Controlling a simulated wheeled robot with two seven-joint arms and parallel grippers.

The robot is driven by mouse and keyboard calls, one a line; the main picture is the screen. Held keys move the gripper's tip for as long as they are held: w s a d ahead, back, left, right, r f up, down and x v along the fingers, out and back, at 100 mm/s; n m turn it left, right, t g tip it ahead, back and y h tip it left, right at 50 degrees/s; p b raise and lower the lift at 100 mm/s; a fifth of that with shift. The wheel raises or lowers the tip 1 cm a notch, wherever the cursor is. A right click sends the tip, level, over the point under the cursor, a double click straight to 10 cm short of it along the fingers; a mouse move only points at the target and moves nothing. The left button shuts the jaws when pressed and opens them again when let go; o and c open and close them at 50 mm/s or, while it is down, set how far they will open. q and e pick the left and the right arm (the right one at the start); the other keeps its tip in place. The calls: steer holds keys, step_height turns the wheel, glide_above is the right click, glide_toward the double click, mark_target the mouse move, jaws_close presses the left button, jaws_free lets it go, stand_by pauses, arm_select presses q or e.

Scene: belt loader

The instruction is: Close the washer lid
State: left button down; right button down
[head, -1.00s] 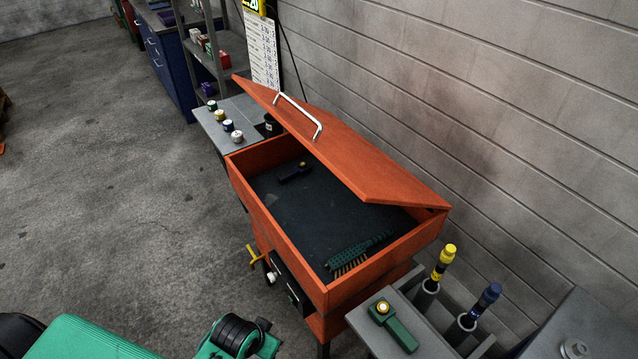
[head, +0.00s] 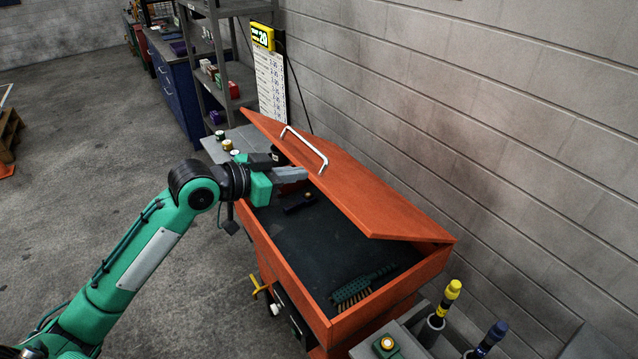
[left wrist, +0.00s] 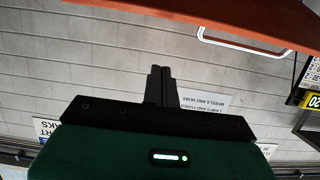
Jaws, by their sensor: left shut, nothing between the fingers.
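The orange washer (head: 279,264) stands against the wall with its lid (head: 375,190) partly raised, hinged on the wall side. A silver handle (head: 304,149) is on the lid's upper face near its free edge. My left gripper (head: 303,174) is shut and empty, just below the lid's free edge near the handle, over the basin's far end. In the left wrist view the shut fingers (left wrist: 161,72) show below the lid (left wrist: 210,14) and handle (left wrist: 245,43), apart from them. Inside the basin are a green brush (head: 363,286) and a small dark tool (head: 300,203). My right gripper is out of view.
A grey side shelf with several small jars (head: 228,145) adjoins the washer's far end. A holder with yellow-topped (head: 452,290) and blue-topped (head: 497,331) tools stands at the near end. The block wall (head: 480,120) is close behind. Floor on the left is open.

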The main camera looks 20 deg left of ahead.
arm_select(q)
steer(key=w, duration=0.1)
steer(key=p, duration=0.5)
glide_above(323, 185)
steer(key=d, duration=0.2)
steer(key=shift+w+d+f, duration=0.1)
steer(key=shift+w+f, duration=0.05)
steer(key=shift+f, duration=0.45)
steer(key=shift+w+d+f, duration=0.1)
steer(key=shift+f, duration=0.5)
steer(key=f, duration=0.1)
steer(key=s+a+f+p, duration=0.1)
steer(key=shift+s+a+f, duration=0.2)
steer(key=shift+s+f, duration=0.1)
steer(key=shift+s+a+f+p, duration=0.2)
steer(key=shift+s+f+p, duration=0.1)
steer(key=shift+f+p, duration=0.1)
steer(key=shift+f, duration=0.15)
